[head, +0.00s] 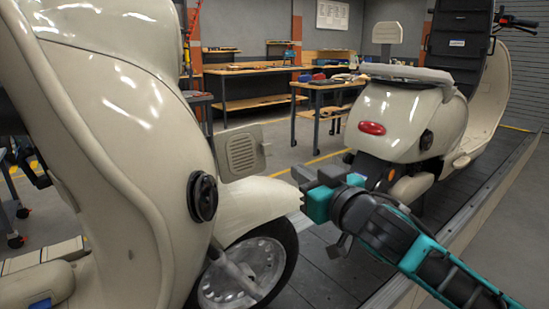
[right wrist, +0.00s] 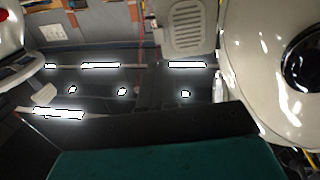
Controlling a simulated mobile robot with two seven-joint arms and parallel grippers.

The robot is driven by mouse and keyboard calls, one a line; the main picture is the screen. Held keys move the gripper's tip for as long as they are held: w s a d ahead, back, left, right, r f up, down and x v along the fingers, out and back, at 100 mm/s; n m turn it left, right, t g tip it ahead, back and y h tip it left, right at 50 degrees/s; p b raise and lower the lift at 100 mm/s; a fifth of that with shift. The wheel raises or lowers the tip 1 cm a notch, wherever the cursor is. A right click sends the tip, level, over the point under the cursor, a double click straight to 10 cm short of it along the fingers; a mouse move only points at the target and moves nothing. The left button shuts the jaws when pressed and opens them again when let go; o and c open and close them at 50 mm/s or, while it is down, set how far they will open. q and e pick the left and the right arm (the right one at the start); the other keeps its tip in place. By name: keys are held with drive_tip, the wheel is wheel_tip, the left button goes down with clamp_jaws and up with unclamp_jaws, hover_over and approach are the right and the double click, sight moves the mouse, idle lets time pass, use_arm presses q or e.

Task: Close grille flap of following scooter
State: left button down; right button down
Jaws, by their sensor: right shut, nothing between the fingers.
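The following scooter (head: 110,100) is the cream one at the left of the head view. Its grille flap (head: 241,152), a cream panel with a slotted grille, stands open, swung out from the body above the front fender. The flap also shows at the top of the right wrist view (right wrist: 188,28), beside the cream body with its round black part (right wrist: 305,55). My right gripper (head: 303,178) is shut and empty, to the right of the flap and apart from it. My left gripper is not in view.
Another cream scooter (head: 400,115) stands ahead on the dark slat conveyor (head: 320,268), to the right. The front fender (head: 262,200) and wheel (head: 245,272) lie below the flap. Workbenches (head: 250,75) stand far behind. Open space lies between the flap and the scooter ahead.

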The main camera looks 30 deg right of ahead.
sight(267, 150)
drive_tip(key=w, duration=1.1)
drive_tip(key=shift+d, duration=0.3)
drive_tip(key=shift+w, duration=0.1)
